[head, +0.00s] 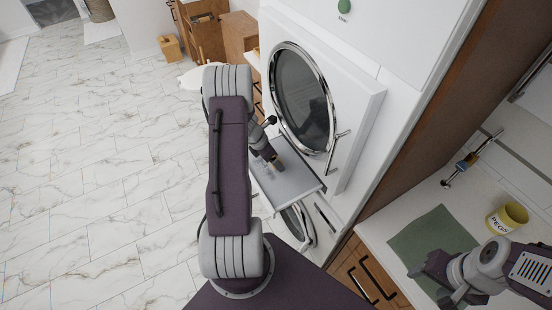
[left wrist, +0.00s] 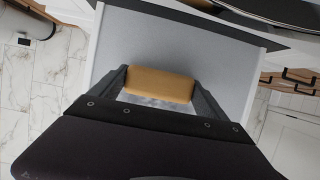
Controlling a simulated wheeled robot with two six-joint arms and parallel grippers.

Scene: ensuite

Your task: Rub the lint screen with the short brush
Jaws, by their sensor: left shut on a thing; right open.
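The lint screen (head: 299,172) is a flat grey panel with a pale rim, sticking out below the round dryer door. In the left wrist view the screen (left wrist: 180,48) fills the area behind my fingers. My left gripper (head: 274,161) is shut on the short brush (left wrist: 160,84), a tan block between the two fingers. The brush is over the screen; I cannot tell whether its bristles touch it. In the head view my left arm and gripper hide most of the brush. My right gripper (head: 440,285) is open and empty, low over the green mat (head: 430,240).
The dryer's round door (head: 303,98) is above the screen, with another round door (head: 297,222) below it. Marble floor (head: 100,180) is clear to the left.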

